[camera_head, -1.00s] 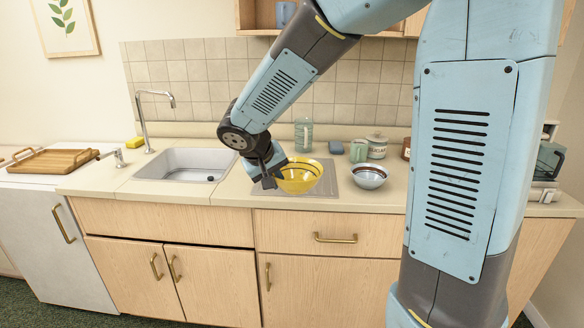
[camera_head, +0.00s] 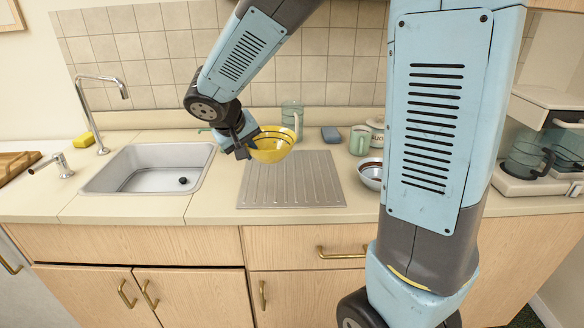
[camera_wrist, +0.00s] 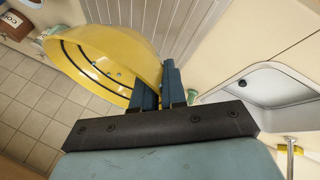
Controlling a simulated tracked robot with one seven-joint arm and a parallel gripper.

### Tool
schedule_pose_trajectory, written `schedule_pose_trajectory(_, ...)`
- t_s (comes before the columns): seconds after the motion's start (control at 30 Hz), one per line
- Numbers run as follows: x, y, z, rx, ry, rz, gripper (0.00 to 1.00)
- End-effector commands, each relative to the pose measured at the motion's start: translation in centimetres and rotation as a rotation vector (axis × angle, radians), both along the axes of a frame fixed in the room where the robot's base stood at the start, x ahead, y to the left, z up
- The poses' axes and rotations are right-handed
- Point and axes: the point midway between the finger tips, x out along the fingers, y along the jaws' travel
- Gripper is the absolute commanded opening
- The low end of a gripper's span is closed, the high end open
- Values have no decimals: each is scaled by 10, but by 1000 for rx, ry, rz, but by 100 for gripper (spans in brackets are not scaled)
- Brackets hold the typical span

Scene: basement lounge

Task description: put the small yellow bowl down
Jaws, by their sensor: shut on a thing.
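The small yellow bowl (camera_head: 273,146) has dark bands and is held in the air over the back of the grey ribbed draining board (camera_head: 290,185). My gripper (camera_head: 243,143) is shut on the bowl's left rim in the head view. In the wrist view, the two fingers (camera_wrist: 160,88) pinch the rim of the yellow bowl (camera_wrist: 105,60). The ribbed board (camera_wrist: 165,22) shows beyond the bowl there. The part of the board below the bowl is bare.
The sink (camera_head: 150,168) lies left of the board, with a tap (camera_head: 98,110) and a yellow sponge (camera_head: 83,132) behind. A white-grey bowl (camera_head: 370,174) stands right, partly hidden by my arm.

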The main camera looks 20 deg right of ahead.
Motion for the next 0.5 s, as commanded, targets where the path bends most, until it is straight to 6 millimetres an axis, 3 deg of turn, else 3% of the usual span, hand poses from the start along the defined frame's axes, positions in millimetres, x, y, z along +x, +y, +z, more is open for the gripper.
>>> schedule_pose_trajectory(0.5, 60, -82, -42, 0, 3, -23, 0)
